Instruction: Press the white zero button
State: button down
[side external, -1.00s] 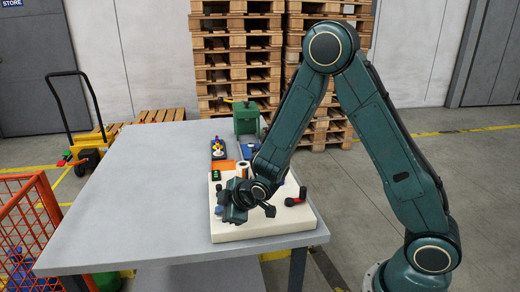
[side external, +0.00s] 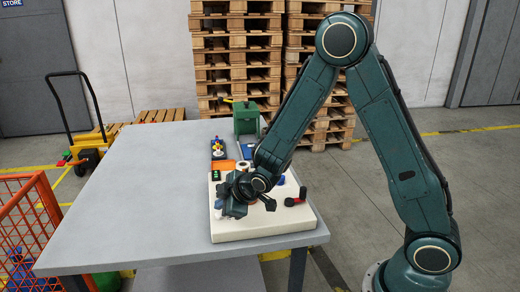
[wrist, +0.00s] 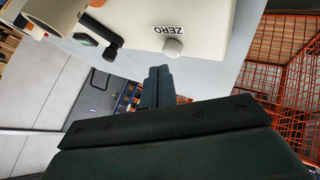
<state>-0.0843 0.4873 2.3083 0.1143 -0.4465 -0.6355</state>
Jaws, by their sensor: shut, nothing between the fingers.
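The white zero button (wrist: 174,47) is a small round knob on the edge of a cream machine (wrist: 205,18), beside a printed ZERO label (wrist: 169,31) in the wrist view. My gripper (wrist: 158,72) is shut and empty. Its fingertips appear just below the button in the wrist view, with a visible gap in the picture; I cannot tell the depth between them. In the side view my gripper (side external: 232,207) is over the left part of the cream machine (side external: 262,230), and it hides the button there.
A red-and-black handle (side external: 296,198) stands on the machine's right side. A green display (side external: 215,175), an orange piece (side external: 222,166) and a white roll (side external: 243,164) sit behind my gripper. The grey table (side external: 140,190) is clear to the left. An orange mesh cage (side external: 30,225) stands beyond it.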

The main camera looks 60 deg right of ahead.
aim_at(223, 219)
notch_tip(223, 219, up, 5)
dwell(0.8)
dwell(0.5)
jog(key=s+d+r+m+g, duration=0.15)
jog(key=s+r+m, duration=0.35)
jog(key=s+r, duration=0.8)
jog(key=s+r+m+g, duration=0.1)
jog(key=s+m+g, duration=0.1)
jog(key=s, duration=1.4)
jog(key=shift+s+a+r+m, duration=0.15)
jog(key=shift+s+r+m, duration=0.2)
jog(key=shift+m, duration=0.35)
jog(key=shift+w, duration=0.1)
